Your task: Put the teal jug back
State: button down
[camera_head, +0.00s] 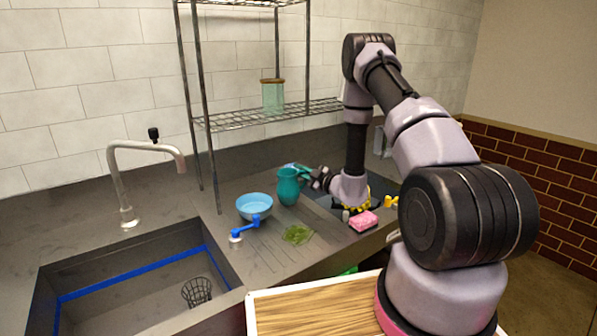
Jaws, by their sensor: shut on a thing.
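The teal jug (288,187) is upright at the middle of the grey counter, just right of a light blue bowl. My gripper (307,177) is at the jug's right side, shut on it near the handle side. The fingertips are small and partly hidden, so the exact grip point is unclear. I cannot tell whether the jug's base touches the counter.
A blue bowl (254,206), a blue tap-like piece (244,229) and green stems (298,234) lie near the jug. A pink sponge (363,221) is to the right. A wire rack (270,115) holding a greenish glass vessel (272,96) stands behind. The sink (130,285) is left.

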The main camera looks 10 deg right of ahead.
jog(key=shift+f, duration=0.1)
jog(key=c, duration=0.9)
grip_release()
